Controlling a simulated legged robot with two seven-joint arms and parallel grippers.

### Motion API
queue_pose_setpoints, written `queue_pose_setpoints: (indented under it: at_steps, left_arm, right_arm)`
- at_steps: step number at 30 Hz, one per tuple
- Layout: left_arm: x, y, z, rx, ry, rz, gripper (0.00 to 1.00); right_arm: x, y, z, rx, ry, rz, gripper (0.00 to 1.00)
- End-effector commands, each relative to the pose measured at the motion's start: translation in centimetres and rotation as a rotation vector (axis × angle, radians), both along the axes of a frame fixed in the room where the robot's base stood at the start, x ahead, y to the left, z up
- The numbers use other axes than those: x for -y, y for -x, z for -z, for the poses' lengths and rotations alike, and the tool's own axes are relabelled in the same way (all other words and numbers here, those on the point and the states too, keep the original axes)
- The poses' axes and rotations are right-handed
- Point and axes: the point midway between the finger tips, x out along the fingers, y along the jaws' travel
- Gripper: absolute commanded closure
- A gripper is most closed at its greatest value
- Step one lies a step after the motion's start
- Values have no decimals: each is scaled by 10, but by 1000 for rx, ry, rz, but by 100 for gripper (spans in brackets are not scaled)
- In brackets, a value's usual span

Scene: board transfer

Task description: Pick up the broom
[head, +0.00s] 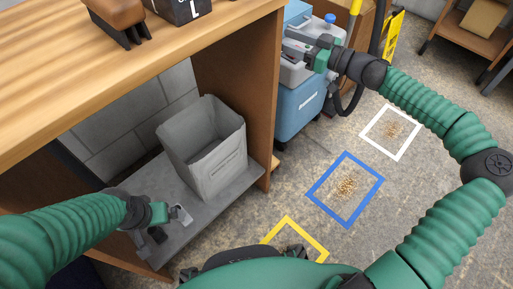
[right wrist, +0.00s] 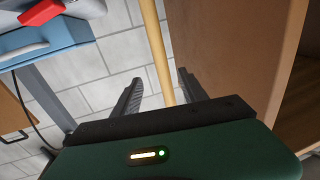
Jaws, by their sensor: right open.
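A pale wooden pole, which looks like the broom's handle (right wrist: 157,50), runs down between the two fingers of my right gripper (right wrist: 160,92) in the right wrist view. The fingers are open, one on each side of the pole, and do not close on it. The broom's head is not seen. In the head view my right gripper (head: 295,46) is at the end of the bench, over the blue cart, and I cannot make out the pole there. My left gripper (head: 168,218) is low at the grey shelf, holding nothing that I can see; its finger opening is unclear.
A wooden bench (head: 120,75) fills the left, with a grey bin (head: 205,150) on its lower shelf. A blue cart (head: 298,115) stands past its end panel. White (head: 395,155), blue (head: 345,223) and yellow (head: 318,247) floor frames lie at right on open floor.

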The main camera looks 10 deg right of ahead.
Motion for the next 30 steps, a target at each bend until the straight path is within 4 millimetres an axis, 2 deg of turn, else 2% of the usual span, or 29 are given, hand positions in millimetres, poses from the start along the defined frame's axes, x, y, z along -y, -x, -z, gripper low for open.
queue_pose_setpoints:
  at_steps: [3,8,12,15,18,24,30]
  left_arm:
    - [0,0,-11,0,0,0,0]
    - [0,0,-16,0,0,0,0]
    - [0,0,-38,0,0,0,0]
    - [0,-1,-48,1,0,0,0]
    - [0,0,-50,1,0,0,0]
    - [0,0,-48,0,0,0,0]
    - [0,0,-48,0,0,0,0]
  right_arm:
    - [-22,-20,-4,-1,0,-4,50]
    - [-34,-33,-3,-1,1,-1,50]
    - [-50,-48,-11,-2,-1,-4,50]
    - [-63,-62,-9,-3,-1,-3,50]
    - [-69,-69,-6,-1,1,0,50]
    - [-69,-70,-3,-1,1,0,50]
    - [-69,-69,-3,-1,1,0,74]
